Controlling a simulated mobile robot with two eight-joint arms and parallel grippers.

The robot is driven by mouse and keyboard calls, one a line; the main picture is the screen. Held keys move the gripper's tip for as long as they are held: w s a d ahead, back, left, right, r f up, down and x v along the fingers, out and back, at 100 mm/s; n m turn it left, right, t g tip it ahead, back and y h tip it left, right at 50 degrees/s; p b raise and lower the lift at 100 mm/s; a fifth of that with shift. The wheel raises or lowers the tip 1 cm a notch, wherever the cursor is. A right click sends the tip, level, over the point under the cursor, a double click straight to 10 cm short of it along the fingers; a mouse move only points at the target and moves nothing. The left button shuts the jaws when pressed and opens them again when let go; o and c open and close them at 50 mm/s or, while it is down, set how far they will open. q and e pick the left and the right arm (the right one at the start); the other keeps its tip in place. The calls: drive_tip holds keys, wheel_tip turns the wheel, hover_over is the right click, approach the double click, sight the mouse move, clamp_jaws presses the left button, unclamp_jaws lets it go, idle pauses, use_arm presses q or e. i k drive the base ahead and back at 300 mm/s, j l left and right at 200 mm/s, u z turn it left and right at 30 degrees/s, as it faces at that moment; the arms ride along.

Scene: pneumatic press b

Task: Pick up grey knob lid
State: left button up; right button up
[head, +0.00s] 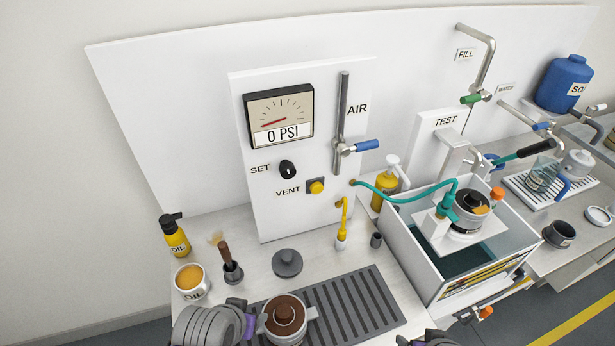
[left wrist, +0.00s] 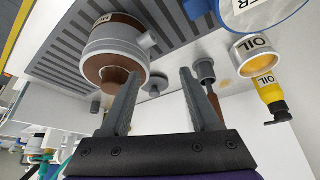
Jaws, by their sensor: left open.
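The grey knob lid (head: 287,263) is a flat dark grey disc with a round knob. It lies on the bench behind the slotted grate, apart from other things. In the left wrist view the lid (left wrist: 154,86) shows small, beyond and between the fingers. My left gripper (left wrist: 160,74) is open and empty, with its fingers spread towards the lid and not touching it. In the head view the left wrist is at the bottom, left of a grey pot (head: 286,330) with a brown top. Only a little of my right gripper (head: 430,341) shows at the bottom edge.
The brown-topped pot stands on the slotted grate (head: 350,305), close to my left gripper. A brown-handled brush in a holder (head: 232,270), an oil cup (head: 192,281) and an oil bottle (head: 175,236) stand left of the lid. A yellow nozzle (head: 342,238) is to its right.

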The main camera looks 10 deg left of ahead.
sight(286, 263)
drive_tip(key=k+j+u, duration=0.15)
drive_tip(key=j+u, duration=0.2)
drive_tip(key=u, duration=0.15)
drive_tip(key=j+u, duration=0.45)
drive_tip(key=k, duration=0.05)
